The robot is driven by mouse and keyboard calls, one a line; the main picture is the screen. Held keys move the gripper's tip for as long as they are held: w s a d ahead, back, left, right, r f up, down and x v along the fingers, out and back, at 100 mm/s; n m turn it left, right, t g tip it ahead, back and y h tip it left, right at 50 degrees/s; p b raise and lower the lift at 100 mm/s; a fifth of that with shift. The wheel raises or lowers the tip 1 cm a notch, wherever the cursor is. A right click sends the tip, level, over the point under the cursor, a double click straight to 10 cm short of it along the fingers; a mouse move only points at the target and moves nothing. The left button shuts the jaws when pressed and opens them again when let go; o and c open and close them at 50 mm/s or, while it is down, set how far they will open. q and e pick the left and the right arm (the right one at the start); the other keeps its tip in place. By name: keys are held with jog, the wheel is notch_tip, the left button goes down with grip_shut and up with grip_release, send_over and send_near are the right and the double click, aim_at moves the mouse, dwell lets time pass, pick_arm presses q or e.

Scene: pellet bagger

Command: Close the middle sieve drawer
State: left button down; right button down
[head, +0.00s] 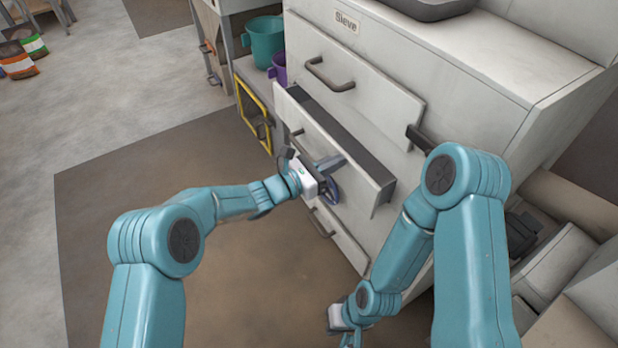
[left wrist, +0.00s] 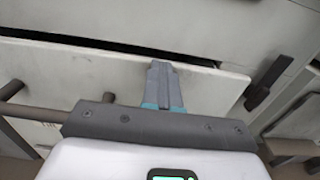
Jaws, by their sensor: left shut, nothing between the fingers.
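The middle sieve drawer (head: 358,165) stands pulled out of the pale cabinet, with a dark gap showing behind its front panel. In the left wrist view its front panel (left wrist: 90,75) lies ahead, with the dark gap above its top edge. My left gripper (head: 331,163) is at the drawer's front, right of its handle (head: 297,132). Its fingers (left wrist: 163,80) are shut and empty, overlapping the panel near its top edge; contact is hard to tell. My right gripper (head: 347,336) hangs low at the bottom edge of the head view, and its fingers are unclear.
The top drawer (head: 375,85) with a brown handle is above, and a lower drawer handle (head: 322,224) is below. A dark lever (head: 419,138) sits at the right. A teal bucket (head: 265,42), purple container (head: 278,68) and yellow frame (head: 253,112) stand left. Floor before the cabinet is clear.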

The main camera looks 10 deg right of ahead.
pick_arm(q)
jog(key=b+x, duration=0.1)
jog(key=x, duration=0.4)
jog(key=shift+w+d+f+b, duration=0.1)
jog(key=shift+f+b, duration=0.05)
jog(key=shift+b, duration=0.15)
jog(key=shift+d, duration=0.2)
jog(key=shift+d+r, duration=0.15)
jog(key=shift+r, duration=0.2)
